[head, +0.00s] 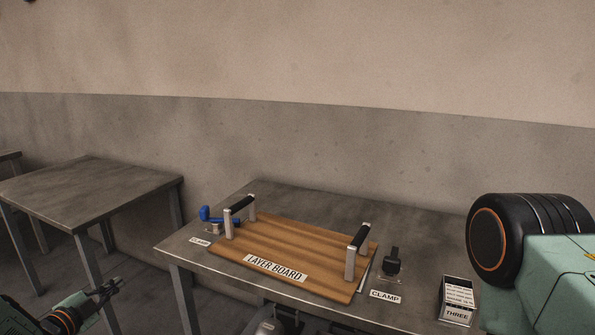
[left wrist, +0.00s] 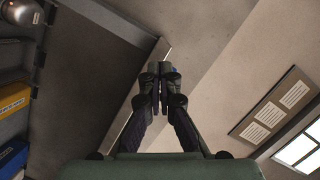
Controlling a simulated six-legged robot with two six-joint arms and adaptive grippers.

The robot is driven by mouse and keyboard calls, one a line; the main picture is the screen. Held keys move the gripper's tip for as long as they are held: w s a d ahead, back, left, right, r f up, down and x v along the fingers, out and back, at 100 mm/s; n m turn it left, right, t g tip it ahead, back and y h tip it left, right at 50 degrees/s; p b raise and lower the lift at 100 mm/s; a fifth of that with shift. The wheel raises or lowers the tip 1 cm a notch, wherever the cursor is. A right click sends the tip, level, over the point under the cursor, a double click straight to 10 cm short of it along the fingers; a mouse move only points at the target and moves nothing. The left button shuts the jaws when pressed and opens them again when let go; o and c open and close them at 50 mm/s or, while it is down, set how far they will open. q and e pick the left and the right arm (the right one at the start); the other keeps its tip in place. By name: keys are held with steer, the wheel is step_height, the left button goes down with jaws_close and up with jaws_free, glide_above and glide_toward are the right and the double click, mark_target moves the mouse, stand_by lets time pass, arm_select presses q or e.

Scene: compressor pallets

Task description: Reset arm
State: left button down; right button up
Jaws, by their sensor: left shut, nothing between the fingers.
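My left gripper (head: 107,289) is at the lower left of the head view, low in front of the tables and apart from them. In the left wrist view its fingers (left wrist: 160,72) meet at the tips, shut with nothing between them. My right gripper does not show; a green and black part of my own body fills the right edge of the head view.
A metal table holds a wooden layer board (head: 290,252) with two upright handles, a blue clamp (head: 218,214), a black clamp (head: 392,262) and a box marked THREE (head: 457,300). A bare grey table (head: 90,187) stands at left.

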arm_select(q)
steer(key=s+d+f+n+g+y, duration=0.1)
steer(key=s+d+f+n+g, duration=0.3)
steer(key=s+d+f+n, duration=0.55)
steer(key=s+d+f+n+g+y, duration=0.1)
steer(key=s+d+f+n+g, duration=0.5)
steer(key=s, duration=0.7)
steer(key=s+d+r+g, duration=0.1)
steer(key=s+d+g, duration=0.2)
steer(key=s, duration=0.9)
steer(key=s+d+r+m+g+y, duration=0.1)
steer(key=s+d+g, duration=0.2)
steer(key=s, duration=1)
steer(key=d, duration=0.2)
steer(key=shift+d+r, duration=0.3)
steer(key=shift+r, duration=0.1)
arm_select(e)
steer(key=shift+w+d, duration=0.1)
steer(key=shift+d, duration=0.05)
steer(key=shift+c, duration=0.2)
